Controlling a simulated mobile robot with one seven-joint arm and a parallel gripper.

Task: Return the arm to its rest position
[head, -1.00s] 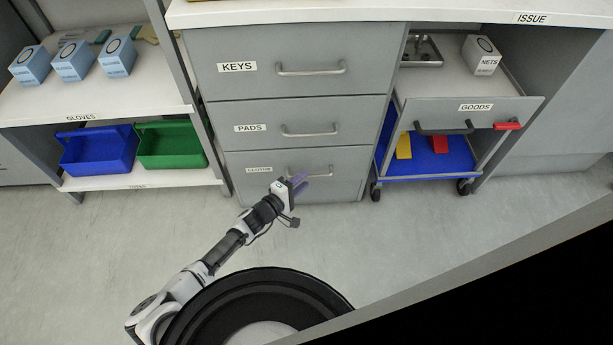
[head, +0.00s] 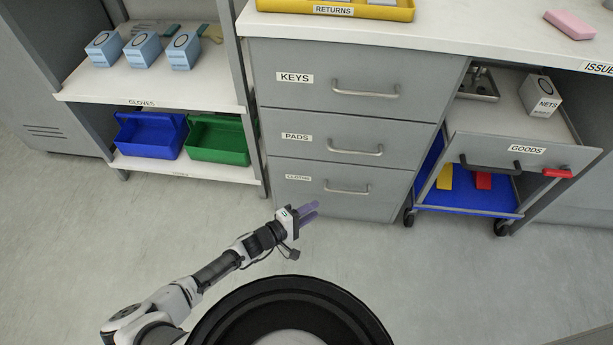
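My arm (head: 215,270) reaches from the lower left up and to the right, low above the floor. My gripper (head: 312,209) is at its end, with purple fingers pointing right. The fingers show in front of the lowest drawer of the grey cabinet, and I see nothing held between them. The fingers are small in this view, and I cannot tell how far apart they are.
The grey cabinet (head: 342,135) has its KEYS, PADS and lowest drawers shut. Shelves (head: 185,172) with blue and green bins stand at left. The floor (head: 70,235) is clear at left.

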